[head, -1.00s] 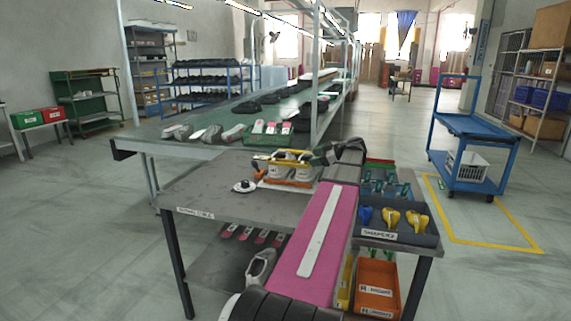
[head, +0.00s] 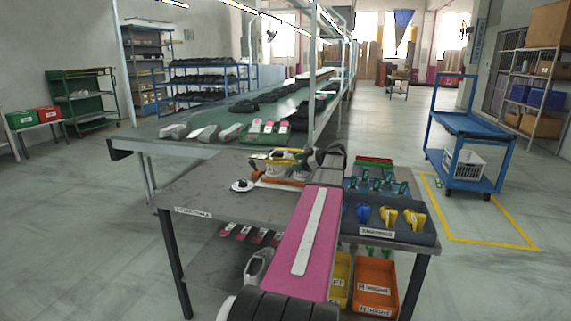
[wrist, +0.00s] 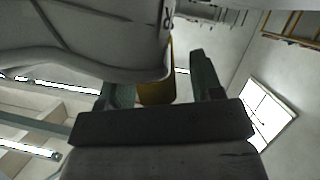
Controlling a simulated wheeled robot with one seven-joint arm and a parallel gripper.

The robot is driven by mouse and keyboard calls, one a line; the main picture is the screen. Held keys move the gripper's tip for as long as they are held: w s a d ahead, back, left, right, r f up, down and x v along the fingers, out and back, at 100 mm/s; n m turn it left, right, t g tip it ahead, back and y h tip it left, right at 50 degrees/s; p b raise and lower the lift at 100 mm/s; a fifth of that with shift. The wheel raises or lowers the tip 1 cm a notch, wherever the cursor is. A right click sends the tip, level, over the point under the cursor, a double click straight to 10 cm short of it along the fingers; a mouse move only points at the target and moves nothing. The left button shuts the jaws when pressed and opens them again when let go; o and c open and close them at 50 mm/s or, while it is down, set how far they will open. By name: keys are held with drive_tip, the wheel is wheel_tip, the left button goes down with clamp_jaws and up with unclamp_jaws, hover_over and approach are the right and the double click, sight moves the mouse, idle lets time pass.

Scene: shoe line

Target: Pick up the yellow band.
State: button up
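A pair of pale shoes (head: 275,171) stands on an orange-edged holder on the near grey table. The yellow band (head: 289,151) lies across the top of the shoes; in the head view my gripper partly hides it. It also shows in the wrist view (wrist: 156,86), beside the pale shoe (wrist: 85,35) and between my fingers. My gripper (wrist: 162,82) is open, with a visible gap between the band and the right finger. In the head view my gripper (head: 305,158) is at the right side of the shoes, close to the band.
A small white and black round item (head: 242,186) lies left of the shoes. A dark tray (head: 425,236) of blue and yellow shapers is at right. Below stand yellow (head: 340,272) and orange (head: 375,280) bins. A green-topped line with shoes runs behind.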

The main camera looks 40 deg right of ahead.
drive_tip(key=c, duration=0.9)
drive_tip(key=shift+o, duration=0.2)
drive_tip(key=shift+r, duration=0.1)
